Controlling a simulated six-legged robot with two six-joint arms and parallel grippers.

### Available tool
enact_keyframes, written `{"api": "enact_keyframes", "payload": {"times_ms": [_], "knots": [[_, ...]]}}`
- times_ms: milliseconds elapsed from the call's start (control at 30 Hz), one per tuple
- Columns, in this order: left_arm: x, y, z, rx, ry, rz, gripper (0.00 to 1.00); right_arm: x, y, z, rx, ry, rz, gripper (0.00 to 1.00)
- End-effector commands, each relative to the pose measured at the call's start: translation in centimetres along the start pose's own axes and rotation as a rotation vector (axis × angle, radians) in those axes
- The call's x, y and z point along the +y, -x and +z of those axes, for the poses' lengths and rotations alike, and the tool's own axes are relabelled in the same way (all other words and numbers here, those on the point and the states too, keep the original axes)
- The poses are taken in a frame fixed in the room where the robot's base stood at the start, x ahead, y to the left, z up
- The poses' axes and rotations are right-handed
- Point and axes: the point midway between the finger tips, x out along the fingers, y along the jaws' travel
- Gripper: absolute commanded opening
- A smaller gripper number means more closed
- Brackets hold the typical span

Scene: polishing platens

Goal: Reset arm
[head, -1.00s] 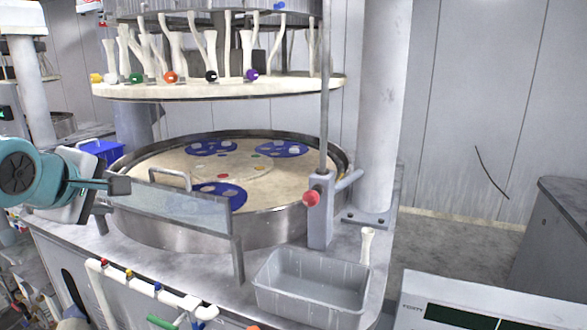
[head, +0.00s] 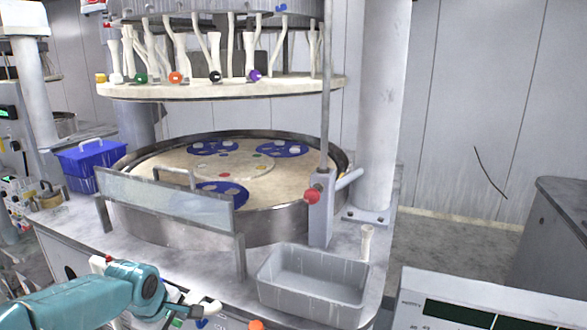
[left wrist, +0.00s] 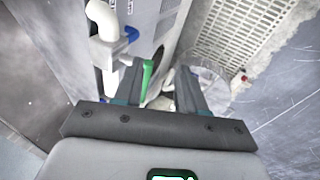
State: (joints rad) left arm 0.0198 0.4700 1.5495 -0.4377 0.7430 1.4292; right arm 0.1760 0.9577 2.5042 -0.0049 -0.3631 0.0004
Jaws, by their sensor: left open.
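My left arm, teal, comes in at the bottom left of the head view, low in front of the machine's front panel. Its fingers cannot be made out in the head view. In the left wrist view my left gripper (left wrist: 160,88) is open, its two dark fingers apart with nothing held between them. A green handle (left wrist: 148,78) shows behind the fingers, and a white pipe (left wrist: 103,25) with a blue end is beside them at the upper left. My right gripper is not in view.
A round polishing platen (head: 275,180) with blue carriers sits behind a clear guard (head: 165,203). A grey empty bin (head: 314,282) stands on the front ledge. A blue box (head: 90,158) is at the left, and a white control panel (head: 480,300) at the lower right.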

Motion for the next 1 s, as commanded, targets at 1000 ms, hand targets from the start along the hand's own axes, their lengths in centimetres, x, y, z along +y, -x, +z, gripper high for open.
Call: {"api": "enact_keyframes", "payload": {"times_ms": [1000], "knots": [[-32.7, -16.1, 24.8, -0.496, -0.987, 0.006, 0.40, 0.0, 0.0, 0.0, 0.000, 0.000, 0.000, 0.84]]}}
